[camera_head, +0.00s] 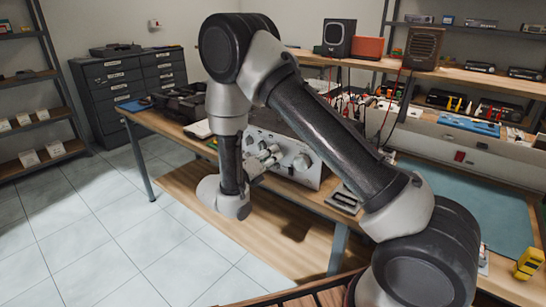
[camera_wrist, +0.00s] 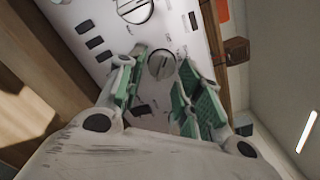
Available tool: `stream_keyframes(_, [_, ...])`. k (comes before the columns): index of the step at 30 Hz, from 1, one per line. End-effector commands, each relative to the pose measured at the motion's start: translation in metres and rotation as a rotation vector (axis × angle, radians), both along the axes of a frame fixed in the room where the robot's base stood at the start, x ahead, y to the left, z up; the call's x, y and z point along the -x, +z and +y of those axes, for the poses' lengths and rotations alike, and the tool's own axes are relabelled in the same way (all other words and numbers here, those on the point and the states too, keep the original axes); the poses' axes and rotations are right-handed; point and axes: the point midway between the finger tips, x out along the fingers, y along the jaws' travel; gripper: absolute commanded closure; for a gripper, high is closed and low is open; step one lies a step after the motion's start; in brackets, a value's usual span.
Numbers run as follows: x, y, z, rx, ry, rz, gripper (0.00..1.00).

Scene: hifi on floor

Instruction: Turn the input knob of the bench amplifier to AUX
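The bench amplifier (camera_head: 309,178) stands on the workbench, its light front panel facing my arm. In the wrist view, the panel (camera_wrist: 97,22) carries a silver knob (camera_wrist: 161,64) with a pointer line, plus a larger knob (camera_wrist: 135,8) at the top edge. My gripper (camera_wrist: 160,88) is open, its green-padded fingers apart on either side of the smaller knob. I cannot tell whether they touch it. My gripper (camera_head: 268,158) also shows at the panel in the head view, left of a round knob (camera_head: 302,161). The panel lettering is too small to read, so the knob's setting is unclear.
A dark toolbox (camera_head: 180,101) sits left of the amplifier. Shelves and speakers stand behind. The tiled floor at left is clear.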

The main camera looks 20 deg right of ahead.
Motion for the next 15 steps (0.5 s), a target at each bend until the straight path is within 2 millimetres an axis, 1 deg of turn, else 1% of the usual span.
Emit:
stream_keyframes(3, [-0.0054,0.0,-0.0079,-0.001,-0.001,0.0,0.65])
stream_keyframes(11, [-0.0069,0.0,-0.0095,-0.001,0.001,0.0,0.65])
stream_keyframes(12, [-0.0069,0.0,-0.0095,-0.001,0.001,0.0,0.66])
stream_keyframes(14, [-0.0068,0.0,-0.0094,-0.001,0.001,0.0,0.77])
stream_keyframes(15, [-0.0068,0.0,-0.0094,-0.001,0.001,0.0,0.85])
